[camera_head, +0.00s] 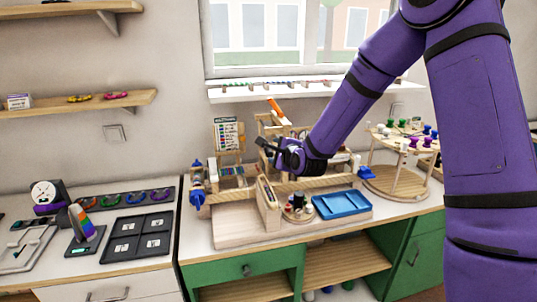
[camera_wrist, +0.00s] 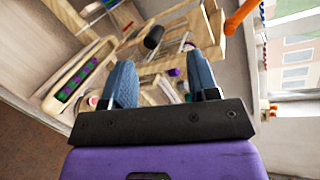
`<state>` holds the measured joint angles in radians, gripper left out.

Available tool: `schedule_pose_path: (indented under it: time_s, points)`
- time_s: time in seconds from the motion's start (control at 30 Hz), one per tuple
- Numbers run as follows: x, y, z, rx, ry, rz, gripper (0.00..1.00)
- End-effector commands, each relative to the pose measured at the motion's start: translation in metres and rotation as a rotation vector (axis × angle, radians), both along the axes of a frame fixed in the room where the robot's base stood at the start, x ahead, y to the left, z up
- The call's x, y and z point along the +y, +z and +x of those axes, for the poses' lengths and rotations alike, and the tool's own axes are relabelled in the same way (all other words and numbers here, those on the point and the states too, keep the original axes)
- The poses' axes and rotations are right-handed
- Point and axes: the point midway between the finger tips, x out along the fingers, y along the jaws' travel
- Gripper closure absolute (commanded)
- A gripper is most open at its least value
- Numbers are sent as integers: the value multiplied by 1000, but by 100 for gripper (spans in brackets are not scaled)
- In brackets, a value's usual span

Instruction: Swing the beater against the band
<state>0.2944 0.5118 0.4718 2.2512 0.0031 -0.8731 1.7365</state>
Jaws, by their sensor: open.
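My gripper (camera_head: 266,146) is in front of the wooden loom-like frame (camera_head: 231,160) on the bench. In the wrist view my gripper's two blue-grey fingers (camera_wrist: 160,62) stand apart with nothing held between them. Wooden bars and a dark cylinder (camera_wrist: 153,37) lie beyond the fingertips. An orange lever (camera_head: 275,107) sticks up from the upright frame; it also shows at the top right of the wrist view (camera_wrist: 240,17). I cannot tell for sure which part is the beater. The band is not clearly made out; my arm and gripper hide part of the frame.
A blue tray (camera_head: 342,204) and a small round holder (camera_head: 298,211) sit at the right front of the board. A round wooden stand with coloured spools (camera_head: 395,182) is farther right. A black tray (camera_head: 138,236) and a dial (camera_head: 47,195) are at left. Shelves hang above.

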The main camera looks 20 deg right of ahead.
Motion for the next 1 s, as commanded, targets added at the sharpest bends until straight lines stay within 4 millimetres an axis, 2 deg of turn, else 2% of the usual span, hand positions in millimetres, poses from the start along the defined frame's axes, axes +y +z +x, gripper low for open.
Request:
schedule_pose_path:
  time_s: [0.03,0.2,0.43,0.63,0.73,1.0]
  points:
    - [-1,-14,6,-11,-28,84,46]
    - [-3,-44,22,-77,-122,375,46]
    - [-10,-70,31,-153,-211,654,46]
    - [-13,-75,35,-177,-233,725,46]
    - [-12,-75,43,-179,-233,727,46]
    - [-10,-75,88,-178,-231,725,46]
